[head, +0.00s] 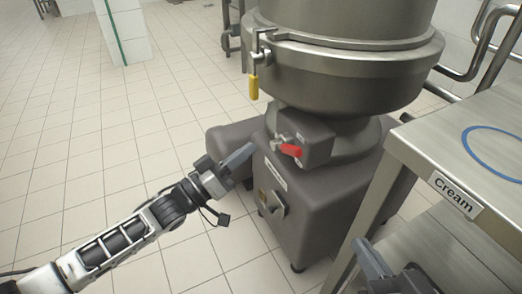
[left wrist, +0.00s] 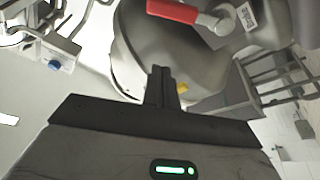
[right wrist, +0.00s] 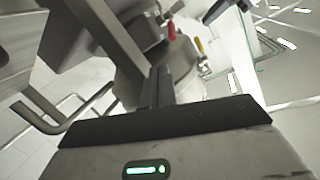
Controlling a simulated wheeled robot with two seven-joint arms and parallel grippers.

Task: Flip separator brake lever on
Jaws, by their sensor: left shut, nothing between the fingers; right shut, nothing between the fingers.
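The separator (head: 330,75) is a large steel bowl on a grey base (head: 315,200). A red-handled lever (head: 291,150) sits on a small housing at the front of the base. It also shows at the top of the left wrist view (left wrist: 172,10) and, small, in the right wrist view (right wrist: 171,31). My left gripper (head: 248,152) is shut and empty, a little left of the red lever and apart from it. My right gripper (head: 362,248) is shut and empty, low at the right beside the steel table, well away from the lever.
A yellow-handled clamp (head: 254,86) hangs from the bowl's rim at the left. A steel table (head: 470,130) with a "Cream" label (head: 455,194) and a blue ring (head: 495,152) stands at the right. The tiled floor (head: 90,150) at the left is clear.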

